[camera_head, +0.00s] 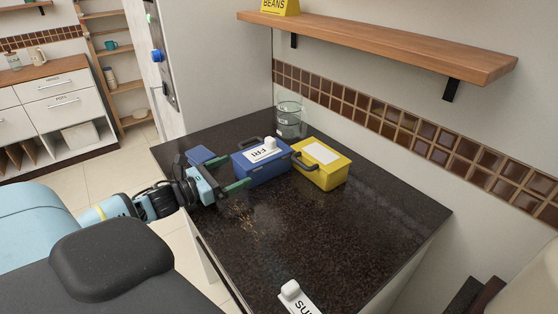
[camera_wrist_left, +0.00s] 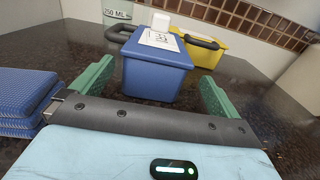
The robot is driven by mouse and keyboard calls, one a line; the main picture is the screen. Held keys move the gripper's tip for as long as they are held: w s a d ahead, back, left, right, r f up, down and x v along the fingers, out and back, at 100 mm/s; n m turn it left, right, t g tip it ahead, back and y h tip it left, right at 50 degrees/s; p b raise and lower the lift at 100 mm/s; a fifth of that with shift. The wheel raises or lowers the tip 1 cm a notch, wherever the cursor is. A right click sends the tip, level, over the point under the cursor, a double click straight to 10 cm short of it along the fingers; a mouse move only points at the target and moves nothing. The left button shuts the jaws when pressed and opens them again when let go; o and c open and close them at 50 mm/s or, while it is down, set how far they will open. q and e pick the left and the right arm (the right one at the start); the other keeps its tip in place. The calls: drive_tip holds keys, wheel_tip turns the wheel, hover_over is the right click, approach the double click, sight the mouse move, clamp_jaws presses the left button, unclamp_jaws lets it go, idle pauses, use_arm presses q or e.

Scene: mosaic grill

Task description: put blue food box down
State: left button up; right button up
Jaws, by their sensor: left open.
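The blue food box (camera_head: 262,167) stands upright on the dark countertop (camera_head: 330,240), with a white label marked FRI and a small white piece on its lid. My left gripper (camera_head: 241,170) is open, with its green fingers pointing at the box from the left. In the left wrist view, the blue food box (camera_wrist_left: 155,75) sits ahead of and between the open green fingers (camera_wrist_left: 155,88). I cannot tell whether either finger touches it. The right gripper is in neither view.
A yellow food box (camera_head: 322,167) stands close to the right of the blue one. A glass jar (camera_head: 290,120) is behind them near the wall. Folded blue cloths (camera_wrist_left: 25,98) lie left of my gripper. A wooden shelf (camera_head: 390,48) overhangs the back. The counter's front right is mostly clear.

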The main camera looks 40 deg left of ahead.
sight(239, 168)
use_arm(q)
drive_tip(key=shift+w, duration=0.2)
drive_tip(key=shift+w+d, duration=0.2)
drive_tip(key=shift+w, duration=0.35)
drive_tip(key=shift+w+d, duration=0.1)
drive_tip(key=shift+w, duration=0.55)
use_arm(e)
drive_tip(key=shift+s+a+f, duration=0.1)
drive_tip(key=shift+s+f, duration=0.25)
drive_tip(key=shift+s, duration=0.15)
use_arm(q)
drive_tip(key=shift+w+d, duration=0.1)
drive_tip(key=shift+w, duration=0.1)
drive_tip(key=shift+a+x, duration=0.1)
drive_tip(key=shift+x, duration=0.65)
drive_tip(key=shift+a+x, duration=0.15)
drive_tip(key=shift+x, duration=0.65)
drive_tip(key=shift+f+x, duration=0.2)
drive_tip(key=shift+x, duration=0.7)
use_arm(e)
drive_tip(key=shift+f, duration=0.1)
